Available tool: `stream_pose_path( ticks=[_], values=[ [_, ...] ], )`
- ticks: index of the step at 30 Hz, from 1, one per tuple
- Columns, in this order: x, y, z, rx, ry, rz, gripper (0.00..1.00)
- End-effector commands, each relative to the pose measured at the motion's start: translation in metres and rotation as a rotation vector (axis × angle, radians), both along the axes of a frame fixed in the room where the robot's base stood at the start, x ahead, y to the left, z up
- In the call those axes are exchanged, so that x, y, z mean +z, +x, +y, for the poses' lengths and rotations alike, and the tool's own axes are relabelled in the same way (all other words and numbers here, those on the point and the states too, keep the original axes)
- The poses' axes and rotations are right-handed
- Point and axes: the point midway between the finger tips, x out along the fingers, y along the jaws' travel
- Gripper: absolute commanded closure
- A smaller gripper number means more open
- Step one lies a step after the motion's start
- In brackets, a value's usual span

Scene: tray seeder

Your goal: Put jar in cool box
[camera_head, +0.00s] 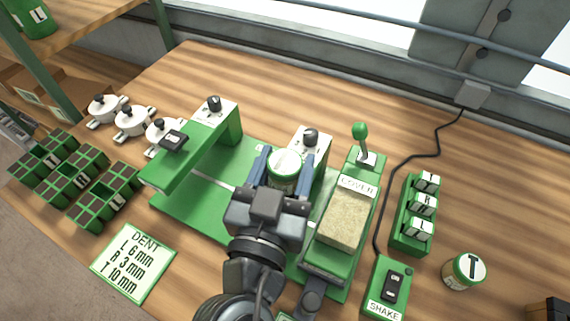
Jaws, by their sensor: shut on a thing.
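My gripper (284,172) is shut on a jar (286,163) with a pale lid and green sides, its dark blue fingers on either side of it. The jar is near the middle of the picture, over the green seeder machine (187,210). Its lower part is hidden by the gripper, and the lid marking is too small to read. A second jar (464,271), with T on its lid, stands on the wooden table at the right. I cannot make out a cool box for certain.
A rack of small labelled packets (408,240), a SHAKE switch box (388,290) and a black cable lie to the right. Green cell trays (105,197), white lidded pots (131,121) and a DENT card (133,262) are left. A dark object (548,311) is cut off bottom right.

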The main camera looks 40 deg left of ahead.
Motion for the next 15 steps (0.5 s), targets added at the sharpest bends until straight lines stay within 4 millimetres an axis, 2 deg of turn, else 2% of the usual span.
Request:
stream_pose_path(
  ticks=[14, 15],
  values=[
    [-0.0053, 0.0006, -0.0004, -0.002, 0.0, -0.001, 0.77],
    [-0.0037, 0.0006, -0.0003, -0.001, 0.0, -0.001, 0.41]
  ],
)
